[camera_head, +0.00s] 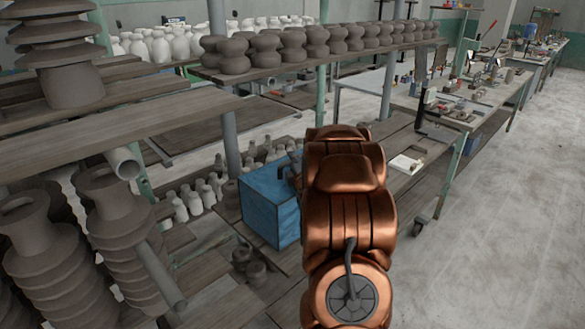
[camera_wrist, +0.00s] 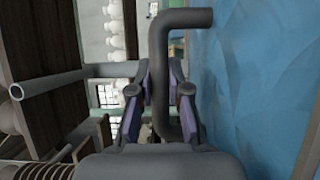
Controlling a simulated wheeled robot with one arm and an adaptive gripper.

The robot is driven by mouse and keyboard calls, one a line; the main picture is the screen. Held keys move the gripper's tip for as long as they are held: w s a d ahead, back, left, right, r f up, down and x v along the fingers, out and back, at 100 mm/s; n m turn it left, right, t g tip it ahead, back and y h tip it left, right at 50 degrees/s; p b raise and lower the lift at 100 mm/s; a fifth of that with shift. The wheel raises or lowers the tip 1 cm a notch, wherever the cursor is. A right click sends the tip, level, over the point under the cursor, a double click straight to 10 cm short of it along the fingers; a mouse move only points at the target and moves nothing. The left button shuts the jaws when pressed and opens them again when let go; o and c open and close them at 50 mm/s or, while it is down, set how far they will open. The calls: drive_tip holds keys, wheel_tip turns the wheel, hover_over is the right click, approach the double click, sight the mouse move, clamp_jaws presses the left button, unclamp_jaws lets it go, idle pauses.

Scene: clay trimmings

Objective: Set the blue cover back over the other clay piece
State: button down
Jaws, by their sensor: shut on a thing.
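The blue cover (camera_head: 268,205) is a box-like shape, upright at the lower shelf level left of my copper arm. It fills the right side of the wrist view (camera_wrist: 255,80). My gripper (camera_wrist: 163,92) is shut on the cover's grey bent handle (camera_wrist: 185,18), with the purple finger pads on both sides of it. In the head view my arm hides most of the gripper. Two large ribbed clay pieces (camera_head: 52,262) (camera_head: 125,240) stand at the left. Small dark clay pieces (camera_head: 256,271) lie just below the cover. I cannot tell what is under the cover.
Pale bottle shapes (camera_head: 195,203) stand close left of the cover. A shelf board (camera_head: 100,128) and a grey upright post (camera_head: 228,100) are near it. Dark clay pieces line the upper shelf (camera_head: 290,47). A workbench (camera_head: 470,100) and open floor (camera_head: 490,230) are at the right.

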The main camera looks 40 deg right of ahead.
drive_tip(key=shift+f+p, duration=0.5)
drive_tip(key=shift+f, duration=1.1)
drive_tip(key=c, duration=1.1)
unclamp_jaws()
drive_tip(key=shift+r, duration=0.2)
drive_tip(key=shift+s+a+f+b, duration=0.15)
drive_tip(key=shift+s+b, duration=0.15)
drive_tip(key=shift+b, duration=0.05)
drive_tip(key=b+v, duration=0.3)
drive_tip(key=v, duration=0.2)
drive_tip(key=shift+s+a+f+b, duration=0.1)
drive_tip(key=shift+s+b, duration=0.05)
drive_tip(key=shift+b, duration=0.9)
drive_tip(key=b, duration=0.5)
drive_tip(key=shift+s+a, duration=0.15)
drive_tip(key=shift+s, duration=0.15)
drive_tip(key=b, duration=0.2)
drive_tip(key=s+b, duration=0.1)
drive_tip(key=b, duration=0.1)
drive_tip(key=shift+a+b, duration=0.25)
drive_tip(key=shift+b, duration=0.1)
